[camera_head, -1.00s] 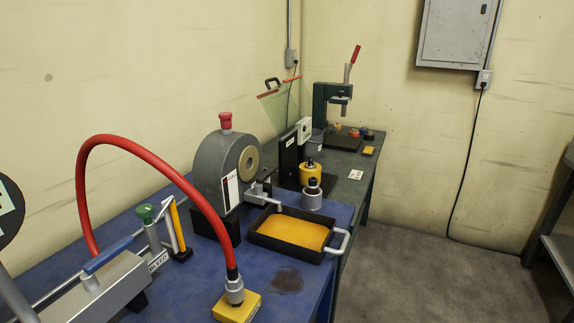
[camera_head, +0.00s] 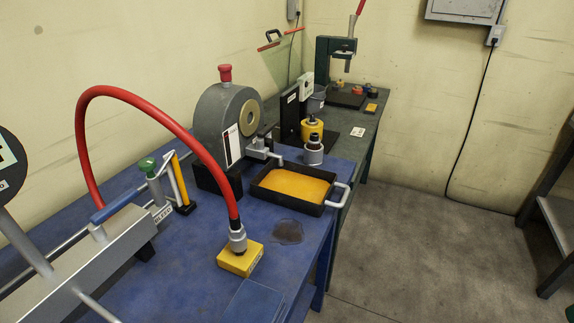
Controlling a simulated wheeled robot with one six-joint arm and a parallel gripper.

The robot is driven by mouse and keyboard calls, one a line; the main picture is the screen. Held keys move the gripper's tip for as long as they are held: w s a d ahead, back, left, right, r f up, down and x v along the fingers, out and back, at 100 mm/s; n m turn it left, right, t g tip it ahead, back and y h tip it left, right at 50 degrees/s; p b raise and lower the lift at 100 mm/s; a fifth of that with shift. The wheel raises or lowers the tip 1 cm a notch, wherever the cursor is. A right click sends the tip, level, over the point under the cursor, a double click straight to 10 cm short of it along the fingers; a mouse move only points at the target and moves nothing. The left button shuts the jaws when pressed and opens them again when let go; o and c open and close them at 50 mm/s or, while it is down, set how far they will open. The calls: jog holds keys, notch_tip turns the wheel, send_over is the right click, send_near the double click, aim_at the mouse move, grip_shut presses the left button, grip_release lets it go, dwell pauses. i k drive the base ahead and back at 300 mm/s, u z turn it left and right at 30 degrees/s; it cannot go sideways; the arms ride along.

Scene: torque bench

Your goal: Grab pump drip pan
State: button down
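A shallow black pan (camera_head: 285,205) with a flat orange-yellow fill (camera_head: 294,185) sits on the blue bench near its right edge. It looks like the drip pan. A grey loop handle (camera_head: 342,195) sticks out at its right end, and a grey bar shows at its far left. The hand pump (camera_head: 75,270) stands at the lower left, partly cut off by the frame. Its red hose (camera_head: 140,103) arches over to a yellow block (camera_head: 240,260). The pan is apart from this pump. My gripper is not in view.
A grey round machine with a red knob (camera_head: 225,73) stands just behind the pan. A dark stain (camera_head: 288,232) marks the bench in front of the pan. A green press (camera_head: 336,62) stands on the farther bench. Floor (camera_head: 410,240) right of the benches is clear; a shelf (camera_head: 555,225) stands far right.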

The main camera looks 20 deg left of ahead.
aim_at(307, 189)
jog(key=z, duration=0.95)
jog(key=i, duration=1.7)
jog(key=u, duration=2.55)
